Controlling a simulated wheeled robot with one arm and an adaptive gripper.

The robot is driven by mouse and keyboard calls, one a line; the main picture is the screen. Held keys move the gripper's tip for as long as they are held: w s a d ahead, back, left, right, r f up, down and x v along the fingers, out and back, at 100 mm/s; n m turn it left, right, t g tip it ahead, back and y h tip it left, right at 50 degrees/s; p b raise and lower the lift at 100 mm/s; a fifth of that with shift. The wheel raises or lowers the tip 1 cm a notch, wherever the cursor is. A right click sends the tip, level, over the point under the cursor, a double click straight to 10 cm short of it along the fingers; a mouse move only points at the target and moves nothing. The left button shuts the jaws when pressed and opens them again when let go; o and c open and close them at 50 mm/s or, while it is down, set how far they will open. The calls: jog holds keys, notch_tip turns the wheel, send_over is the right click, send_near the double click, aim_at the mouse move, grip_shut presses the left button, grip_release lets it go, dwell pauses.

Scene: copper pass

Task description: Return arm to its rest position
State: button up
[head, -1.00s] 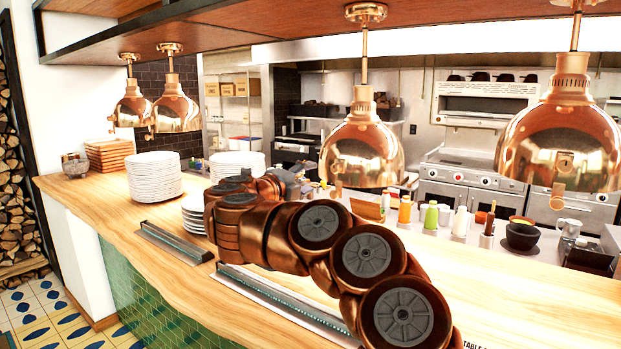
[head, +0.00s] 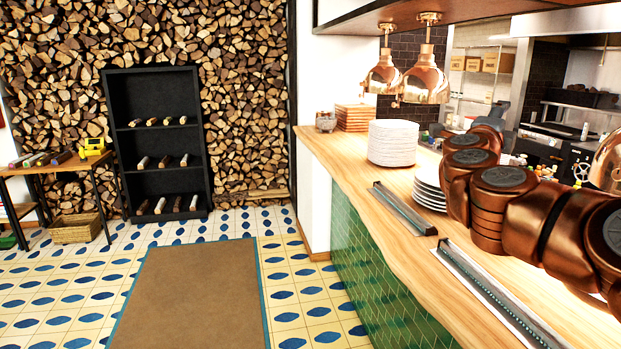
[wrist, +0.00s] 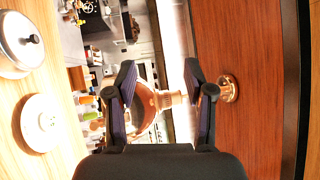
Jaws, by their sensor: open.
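My copper-coloured arm (head: 520,205) reaches in from the right edge in the head view, over the wooden counter. My gripper (wrist: 160,85) shows in the wrist view with its two dark fingers apart and nothing between them. Behind the fingers, a copper heat lamp (wrist: 143,108) hangs from the wooden overhead shelf (wrist: 245,60). The gap between the fingers and the lamp is hard to judge. In the head view the gripper itself cannot be made out clearly at the far end of the arm.
The wooden counter (head: 355,170) holds plate stacks (head: 393,143) and metal rail strips (head: 404,209). Copper lamps (head: 424,80) hang above it. A black shelf (head: 157,140) stands before stacked firewood, with a side table (head: 50,168) at left. The brown mat (head: 190,295) is clear.

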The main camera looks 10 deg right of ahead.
jog(key=w+a+n+t+y, duration=0.2)
jog(key=a+n+t+y, duration=0.2)
jog(key=a+n+y, duration=0.55)
jog(key=w+a+n+t+y, duration=0.3)
jog(key=a+n+t+y, duration=0.15)
jog(key=a, duration=0.95)
jog(key=s+a+f+n+g+y, duration=0.3)
jog(key=a+f+n, duration=0.2)
jog(key=a+f, duration=0.15)
jog(key=s+a+f+n+g+y, duration=0.25)
jog(key=a+f+n, duration=0.2)
jog(key=a, duration=0.35)
jog(key=s+a+f+n+g, duration=0.1)
jog(key=s+f+n+g, duration=0.1)
jog(key=s+f+g, duration=0.6)
jog(key=s+a+f+n+g, duration=0.1)
jog(key=s+f+n, duration=0.2)
jog(key=s+f, duration=0.6)
jog(key=s+d+f+g+h, duration=0.1)
jog(key=s+d+f+g, duration=0.3)
jog(key=s, duration=0.5)
jog(key=s+d+f+g+h, duration=0.2)
jog(key=s+d+f+g, duration=0.1)
jog(key=s+f, duration=0.4)
jog(key=s+g, duration=0.1)
jog(key=s, duration=0.2)
jog(key=shift+d+f, duration=0.35)
jog(key=shift+d, duration=0.05)
